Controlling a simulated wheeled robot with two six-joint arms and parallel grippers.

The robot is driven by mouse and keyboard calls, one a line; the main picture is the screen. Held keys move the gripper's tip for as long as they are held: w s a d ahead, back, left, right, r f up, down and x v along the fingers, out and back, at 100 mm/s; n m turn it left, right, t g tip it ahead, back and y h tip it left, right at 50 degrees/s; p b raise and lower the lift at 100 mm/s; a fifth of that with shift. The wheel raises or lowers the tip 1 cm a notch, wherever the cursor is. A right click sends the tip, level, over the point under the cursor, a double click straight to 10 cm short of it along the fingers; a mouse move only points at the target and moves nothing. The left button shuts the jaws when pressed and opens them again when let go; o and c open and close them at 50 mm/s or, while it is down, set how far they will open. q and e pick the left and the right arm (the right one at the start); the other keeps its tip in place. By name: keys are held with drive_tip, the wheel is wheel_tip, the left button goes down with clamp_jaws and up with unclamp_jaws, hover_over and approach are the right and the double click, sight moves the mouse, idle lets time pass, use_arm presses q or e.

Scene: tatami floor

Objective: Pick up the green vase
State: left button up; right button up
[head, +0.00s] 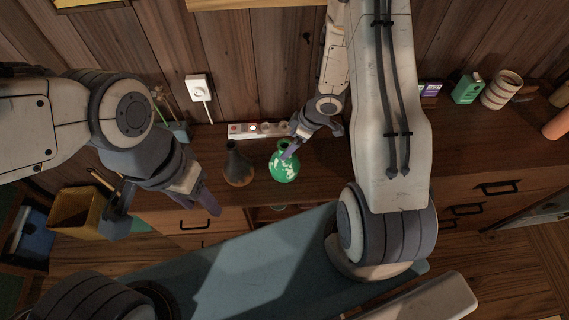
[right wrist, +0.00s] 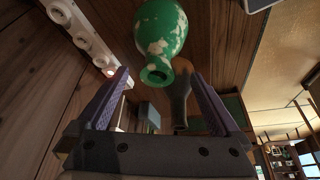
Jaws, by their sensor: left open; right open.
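The green vase (head: 285,167), with pale patches, stands upright on the wooden cabinet top near the wall. It also shows in the right wrist view (right wrist: 163,28), its round mouth facing the camera. My right gripper (head: 312,142) is open and empty, close above the vase. One finger overlaps the vase's neck in the head view. In the right wrist view the mouth appears between the two fingertips (right wrist: 161,73); I cannot tell whether they touch it. My left gripper (head: 165,218) is open and empty, lower left, in front of the cabinet and well away from the vase.
A dark brown vase (head: 238,166) stands just left of the green one. A power strip (head: 258,130) lies behind them along the wall. A green canister (head: 467,88) and a striped pot (head: 502,90) stand far right. A yellowish bin (head: 80,212) is at the left.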

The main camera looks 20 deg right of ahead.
sight(281, 150)
drive_tip(key=shift+w+x, duration=0.15)
drive_tip(key=shift+x, duration=1.55)
drive_tip(key=shift+w+x, duration=0.2)
drive_tip(key=shift+x, duration=1.55)
drive_tip(key=shift+a+r, duration=0.1)
drive_tip(key=shift+r, duration=0.05)
clamp_jaws()
